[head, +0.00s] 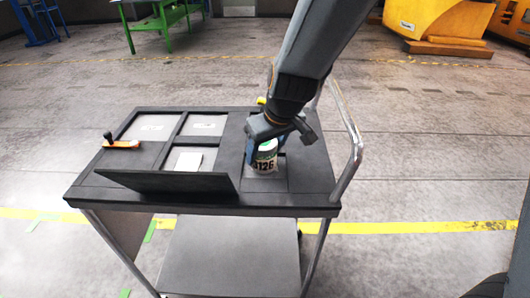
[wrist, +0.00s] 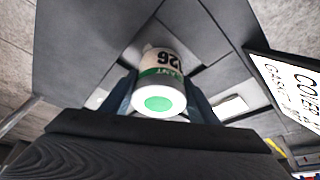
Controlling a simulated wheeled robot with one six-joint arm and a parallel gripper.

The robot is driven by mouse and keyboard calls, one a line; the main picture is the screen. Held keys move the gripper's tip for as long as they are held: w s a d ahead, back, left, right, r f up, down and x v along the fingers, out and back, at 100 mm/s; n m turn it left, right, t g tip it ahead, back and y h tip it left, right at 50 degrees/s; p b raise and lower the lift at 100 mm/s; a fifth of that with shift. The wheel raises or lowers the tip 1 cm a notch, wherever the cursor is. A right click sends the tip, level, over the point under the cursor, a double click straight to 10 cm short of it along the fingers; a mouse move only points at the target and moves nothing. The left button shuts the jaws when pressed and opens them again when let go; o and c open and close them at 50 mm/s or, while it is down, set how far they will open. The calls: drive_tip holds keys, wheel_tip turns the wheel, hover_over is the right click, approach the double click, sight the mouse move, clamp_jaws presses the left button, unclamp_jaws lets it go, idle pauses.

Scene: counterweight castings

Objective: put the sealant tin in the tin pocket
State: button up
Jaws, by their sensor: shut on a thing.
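The sealant tin (head: 264,159) is white with a green band, dark lettering and a green spot on its lid. It stands roughly upright at the right part of the cart's dark top, over the square tin pocket (head: 266,184). My gripper (head: 264,145) is shut on the tin from above. In the wrist view the tin (wrist: 163,68) sits between the two blue-grey fingers of my gripper (wrist: 160,98). The pocket's pale floor shows beside the tin. I cannot tell whether the tin's base touches that floor.
Left of the tin are several other pockets, one with a white block (head: 188,160). A tilted dark panel (head: 168,182) stands along the front. An orange piece with a black knob (head: 122,143) lies at the left. A metal handle (head: 349,130) rises at the right.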

drive_tip(key=shift+d+f, duration=0.1)
drive_tip(key=shift+f, duration=0.15)
drive_tip(key=shift+f, duration=0.15)
drive_tip(key=o, duration=1.2)
drive_tip(key=shift+o, duration=0.2)
drive_tip(key=shift+r, duration=0.25)
drive_tip(key=v, duration=1.1)
drive_tip(key=shift+s+d+r, duration=0.15)
drive_tip(key=shift+d+r, duration=0.05)
drive_tip(key=shift+r, duration=0.15)
